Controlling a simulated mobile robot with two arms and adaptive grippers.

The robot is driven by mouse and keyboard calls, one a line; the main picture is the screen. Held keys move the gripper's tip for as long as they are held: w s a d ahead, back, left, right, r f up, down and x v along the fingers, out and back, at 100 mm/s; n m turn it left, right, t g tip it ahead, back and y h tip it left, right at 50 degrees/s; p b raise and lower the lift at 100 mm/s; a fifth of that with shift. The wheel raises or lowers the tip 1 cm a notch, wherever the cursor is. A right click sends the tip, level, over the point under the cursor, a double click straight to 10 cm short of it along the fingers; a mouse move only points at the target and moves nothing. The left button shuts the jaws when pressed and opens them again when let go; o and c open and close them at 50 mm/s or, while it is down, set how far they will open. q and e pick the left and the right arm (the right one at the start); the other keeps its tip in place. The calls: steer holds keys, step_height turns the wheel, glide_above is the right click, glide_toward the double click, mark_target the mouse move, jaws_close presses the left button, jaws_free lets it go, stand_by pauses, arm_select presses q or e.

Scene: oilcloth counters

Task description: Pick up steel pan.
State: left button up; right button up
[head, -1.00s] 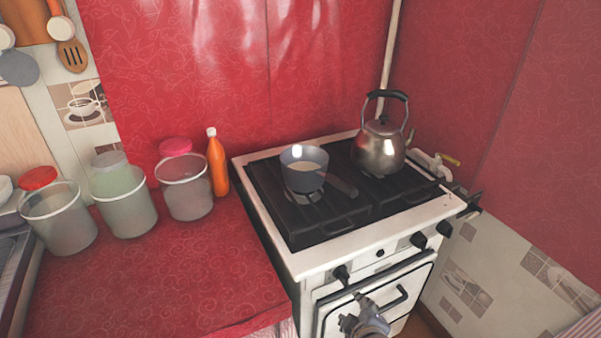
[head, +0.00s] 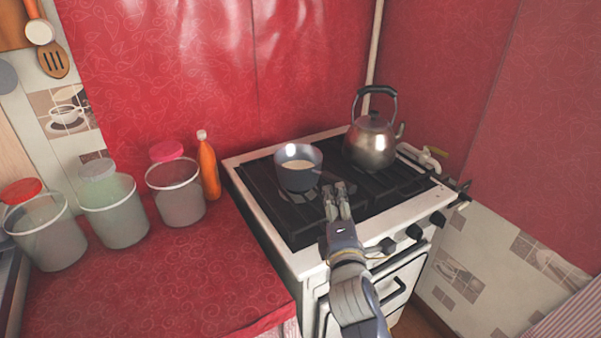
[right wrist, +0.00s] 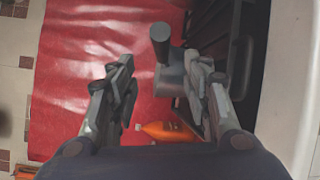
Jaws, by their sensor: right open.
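The pan body (right wrist: 172,78) is partly hidden behind that finger. I cannot see contact between the fingers and the handle. My left gripper is not in view.
A steel kettle (head: 370,146) stands on the stove (head: 290,262) behind and right of the pan. An orange bottle (head: 209,172) and several lidded tubs stand on the red counter (head: 170,270) at left. The counter's front part is clear.

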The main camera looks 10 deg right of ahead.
mark_target(334, 183)
steer(key=w, duration=0.3)
steer(key=w+d, duration=0.1)
steer(key=w, duration=0.3)
steer(key=w+p, duration=0.1)
steer(key=w, duration=0.2)
steer(key=shift+w+d+f, duration=0.2)
steer(key=shift+d+f, duration=0.15)
steer(key=shift+d, duration=0.05)
jaws_close()
steer(key=shift+r, duration=0.3)
